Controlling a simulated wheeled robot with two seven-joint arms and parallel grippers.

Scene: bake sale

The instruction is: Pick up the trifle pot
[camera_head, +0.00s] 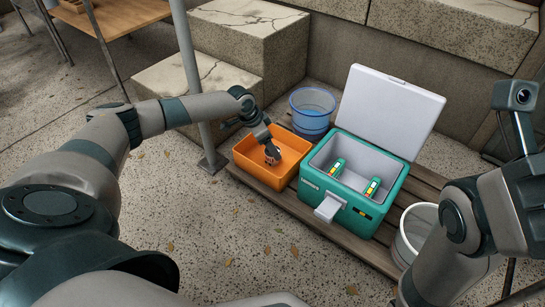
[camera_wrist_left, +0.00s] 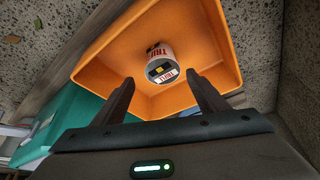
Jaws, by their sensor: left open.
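The trifle pot (camera_wrist_left: 160,62) is a small white pot with red lettering and a dark and yellow label patch. It is inside the orange bin (camera_wrist_left: 105,62), near its middle, in the left wrist view. My left gripper (camera_wrist_left: 160,80) is open, its two fingers pointing at the pot, one to each side and short of it. In the head view my left gripper (camera_head: 271,152) reaches down into the orange bin (camera_head: 245,165) and mostly hides the pot. My right arm shows at the right of the head view, but I cannot make out its gripper.
A green cooler (camera_head: 335,205) with its white lid (camera_head: 390,108) open stands right of the bin, with green packs inside. A blue bucket (camera_head: 312,112) is behind, a white bucket (camera_head: 408,245) in front right. A metal post (camera_head: 190,75) stands left of the bin.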

